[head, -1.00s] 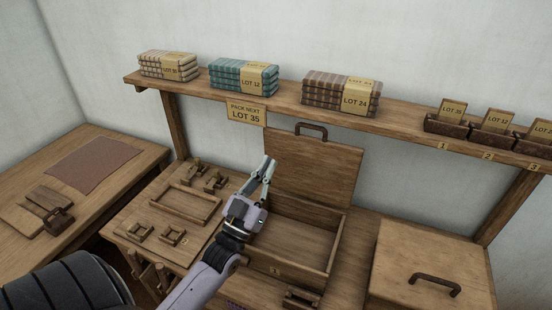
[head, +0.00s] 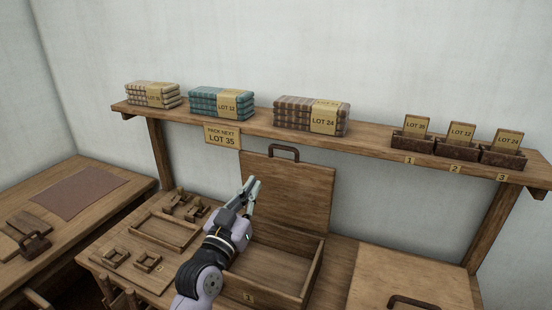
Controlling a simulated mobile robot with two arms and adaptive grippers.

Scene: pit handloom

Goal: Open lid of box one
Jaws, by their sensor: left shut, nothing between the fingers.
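The wooden box (head: 275,289) with a small number tag on its front stands open on the bench, and the inside that shows is empty. Its lid (head: 298,196) stands up at the back edge, with a dark handle (head: 284,150) on top. My left gripper (head: 251,184) is shut and empty over the left side of the box. In the picture its fingertips overlap the lid's left part, and I cannot tell whether they touch it. My wrist hides the box's left side. My right gripper is not in view.
A second box with a closed lid (head: 414,284) stands at the right. A shelf (head: 365,137) above holds cloth stacks (head: 222,101) and small card bins (head: 456,150). A wooden tray (head: 163,229) and small wooden frames (head: 148,262) lie left of the open box.

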